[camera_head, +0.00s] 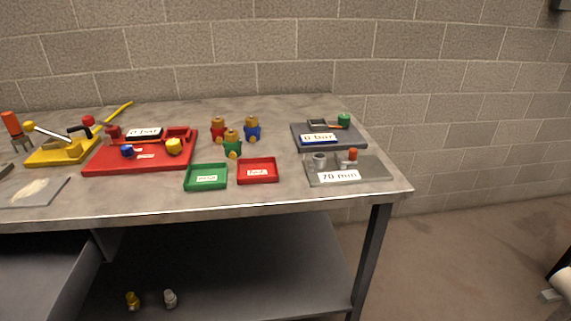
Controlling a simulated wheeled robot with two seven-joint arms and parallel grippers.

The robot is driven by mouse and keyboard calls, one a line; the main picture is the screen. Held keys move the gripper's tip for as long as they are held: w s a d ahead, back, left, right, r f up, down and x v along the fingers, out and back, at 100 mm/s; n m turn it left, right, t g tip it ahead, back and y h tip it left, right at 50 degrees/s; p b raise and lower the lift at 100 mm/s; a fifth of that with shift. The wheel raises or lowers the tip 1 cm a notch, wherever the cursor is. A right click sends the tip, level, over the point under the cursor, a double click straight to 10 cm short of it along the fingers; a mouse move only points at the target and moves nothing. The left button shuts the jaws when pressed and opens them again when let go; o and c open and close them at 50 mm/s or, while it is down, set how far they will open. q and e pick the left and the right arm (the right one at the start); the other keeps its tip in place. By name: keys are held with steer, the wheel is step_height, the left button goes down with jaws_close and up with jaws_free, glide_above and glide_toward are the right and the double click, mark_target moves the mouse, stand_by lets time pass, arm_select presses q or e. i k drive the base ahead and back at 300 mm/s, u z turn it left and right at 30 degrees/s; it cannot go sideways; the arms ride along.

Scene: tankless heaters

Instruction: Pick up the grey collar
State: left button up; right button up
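A small grey collar-like ring (319,160) stands on the grey plate (378,171) at the right end of the workbench.
The workbench (290,197) carries a red board (100,167), a green tray (190,184), a red tray (242,178), several coloured fittings and a dark "0 bar" plate (298,140). A lower shelf (250,270) holds two small pieces. Floor right of the bench is open.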

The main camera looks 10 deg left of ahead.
mark_target(319, 159)
steer(key=u, duration=0.1)
steer(key=i, duration=0.5)
steer(key=u, duration=3.8)
steer(key=k, duration=1.15)
steer(key=z, duration=0.75)
